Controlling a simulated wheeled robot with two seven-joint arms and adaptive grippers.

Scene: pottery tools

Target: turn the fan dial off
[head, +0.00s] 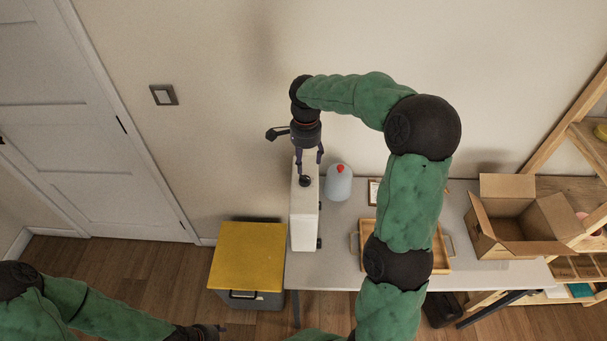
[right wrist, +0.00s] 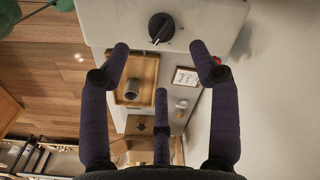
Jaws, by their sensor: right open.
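The fan's dial (head: 305,181) is a small black knob on the top of a tall white housing (head: 303,228) at the table's left end. In the right wrist view the dial (right wrist: 161,28) shows as a round black knob with a raised grip on the white housing (right wrist: 215,20). My right gripper (head: 309,160) is open, with its purple fingers pointing down over the dial. In the right wrist view its fingers (right wrist: 160,60) are spread, with nothing between them. My left gripper (head: 208,331) is only partly visible at the bottom edge, away from the fan.
A yellow-lidded bin (head: 247,258) stands left of the table (head: 335,272). A pale bottle with a red top (head: 339,184) is right of the housing. A wooden tray (head: 441,262), an open cardboard box (head: 505,225) and a wooden shelf (head: 575,125) are further right.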

